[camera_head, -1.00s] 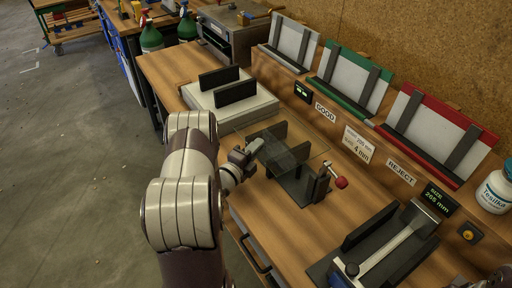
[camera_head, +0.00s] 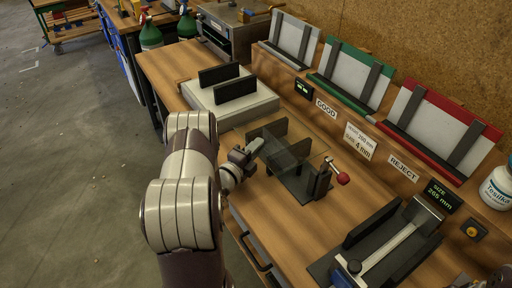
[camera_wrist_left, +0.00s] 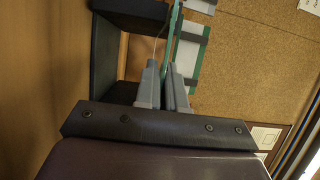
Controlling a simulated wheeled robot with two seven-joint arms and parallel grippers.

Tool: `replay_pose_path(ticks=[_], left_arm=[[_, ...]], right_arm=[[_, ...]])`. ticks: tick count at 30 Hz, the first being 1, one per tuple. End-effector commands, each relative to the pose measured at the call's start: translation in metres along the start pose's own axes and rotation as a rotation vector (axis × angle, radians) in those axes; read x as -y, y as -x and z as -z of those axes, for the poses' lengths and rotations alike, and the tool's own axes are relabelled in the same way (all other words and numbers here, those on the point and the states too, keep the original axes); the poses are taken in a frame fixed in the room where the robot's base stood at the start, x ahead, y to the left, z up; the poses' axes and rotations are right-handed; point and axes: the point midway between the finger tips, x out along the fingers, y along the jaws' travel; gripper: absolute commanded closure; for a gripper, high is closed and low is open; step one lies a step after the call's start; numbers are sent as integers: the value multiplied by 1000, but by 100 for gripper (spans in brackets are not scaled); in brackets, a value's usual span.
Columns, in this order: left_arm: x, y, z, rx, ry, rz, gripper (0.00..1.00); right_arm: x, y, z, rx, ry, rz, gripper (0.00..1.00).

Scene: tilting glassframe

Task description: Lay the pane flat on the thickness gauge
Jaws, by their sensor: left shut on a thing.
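The pane (camera_head: 301,150) is a clear sheet, hard to see, with a green edge in the left wrist view (camera_wrist_left: 173,32). My left gripper (camera_head: 252,149) is shut on its near edge; the grey fingers also show in the left wrist view (camera_wrist_left: 164,76). The pane is over the dark stand with a red knob (camera_head: 298,184); I cannot tell whether they touch. A white platform with two black bars (camera_head: 243,112) stands beyond, beside a small lit display (camera_head: 304,88). No label shows which device is the thickness gauge.
A size gauge (camera_head: 381,256) with a display reading 265 mm (camera_head: 441,195) stands at the right. Slanted racks with green (camera_head: 347,62) and red (camera_head: 437,115) frames line the back above GOOD and REJECT labels. A white bottle (camera_head: 498,188) stands at the right edge.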

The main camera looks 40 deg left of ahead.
Motion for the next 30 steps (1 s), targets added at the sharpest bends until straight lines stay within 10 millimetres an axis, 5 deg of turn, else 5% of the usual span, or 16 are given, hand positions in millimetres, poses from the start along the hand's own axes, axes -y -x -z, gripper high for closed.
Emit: replay_pose_path(ticks=[3,6,7,17,30], left_arm=[[0,0,0,0,-1,4,100],[0,0,0,0,-1,3,65],[0,0,0,0,-1,3,61],[-2,4,0,1,0,-2,61],[-2,102,-1,6,0,1,61]], right_arm=[[0,-2,0,0,0,0,57],[0,-1,0,0,0,0,57],[0,-1,0,0,0,0,57],[0,-2,0,0,0,0,57],[0,-17,-2,0,0,0,57]])
